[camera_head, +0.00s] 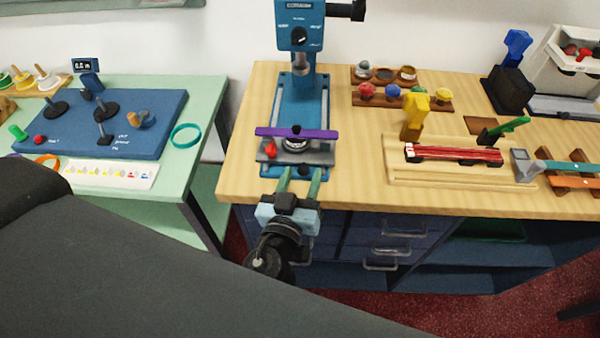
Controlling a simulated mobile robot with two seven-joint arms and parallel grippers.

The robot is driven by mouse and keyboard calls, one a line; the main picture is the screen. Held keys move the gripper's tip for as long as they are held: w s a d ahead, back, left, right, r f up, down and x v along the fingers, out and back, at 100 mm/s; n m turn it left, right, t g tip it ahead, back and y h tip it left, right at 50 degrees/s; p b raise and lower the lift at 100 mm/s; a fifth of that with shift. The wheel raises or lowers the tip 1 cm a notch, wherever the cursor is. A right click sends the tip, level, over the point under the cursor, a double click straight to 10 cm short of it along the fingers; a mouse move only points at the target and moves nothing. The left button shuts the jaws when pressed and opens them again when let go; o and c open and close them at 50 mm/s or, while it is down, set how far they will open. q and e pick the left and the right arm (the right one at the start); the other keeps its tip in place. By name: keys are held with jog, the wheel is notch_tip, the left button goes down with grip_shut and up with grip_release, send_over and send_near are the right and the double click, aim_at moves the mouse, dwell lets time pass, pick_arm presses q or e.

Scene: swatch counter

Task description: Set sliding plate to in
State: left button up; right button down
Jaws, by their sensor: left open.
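The blue press (300,85) stands at the left of the wooden bench. A grey sliding plate (322,156) sits at the front of its blue base, with a small red part on its left. A purple bar (265,132) lies crosswise over the plate's rear part. My left gripper (301,174) is open at the front edge of the press. Its two pale green fingers point toward the plate, one on each side of a small dark knob (304,171) at the front. I cannot tell whether they touch it. My right gripper is not in view.
A wooden bench (350,190) holds a rack of coloured knobs (402,92), a yellow tool (415,115) and a red-striped part (455,154) to the right. A green table (190,150) with a blue panel (165,125) stands left, across a gap.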

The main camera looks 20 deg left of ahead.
aim_at(302, 162)
pick_arm(q)
jog(key=shift+w+a, duration=0.1)
jog(key=shift+w, duration=0.3)
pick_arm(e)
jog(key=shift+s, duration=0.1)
pick_arm(q)
jog(key=shift+c, duration=0.4)
jog(key=c, duration=0.7)
grip_shut()
